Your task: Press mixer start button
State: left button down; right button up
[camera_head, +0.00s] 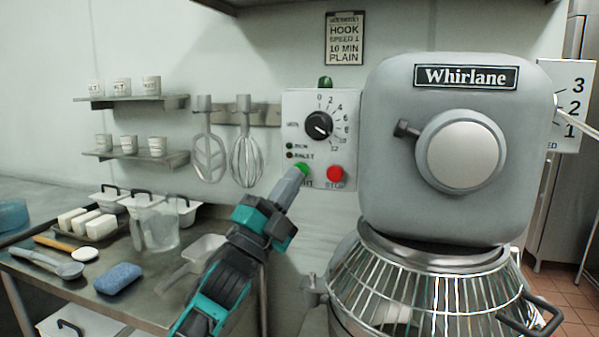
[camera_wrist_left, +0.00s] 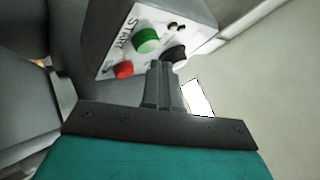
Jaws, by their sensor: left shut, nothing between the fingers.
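The mixer's white control box (camera_head: 296,119) is on the wall left of the grey Whirlane mixer head (camera_head: 385,170). The green start button (camera_head: 304,168) is at its lower left, beside the red stop button (camera_head: 335,174). In the left wrist view the green button (camera_wrist_left: 147,40), labelled START, and the red button (camera_wrist_left: 123,70) show past my fingers. My left gripper (camera_head: 298,174) is shut and empty, its tips just below and left of the green button in the head view. I cannot tell if they touch it. My right gripper is out of view.
A black speed dial (camera_head: 319,124) sits above the buttons. A wire bowl guard (camera_head: 440,290) is under the mixer head. A whisk (camera_head: 245,150) and a paddle (camera_head: 208,155) hang left of the box. The left counter holds a blue sponge (camera_head: 118,279), a jug and containers.

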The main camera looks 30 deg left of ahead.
pick_arm(q)
jog(key=shift+w, duration=0.2)
dwell(0.5)
jog(key=shift+w+a+h, duration=0.1)
jog(key=shift+w+h, duration=0.15)
jog(key=shift+h, duration=0.05)
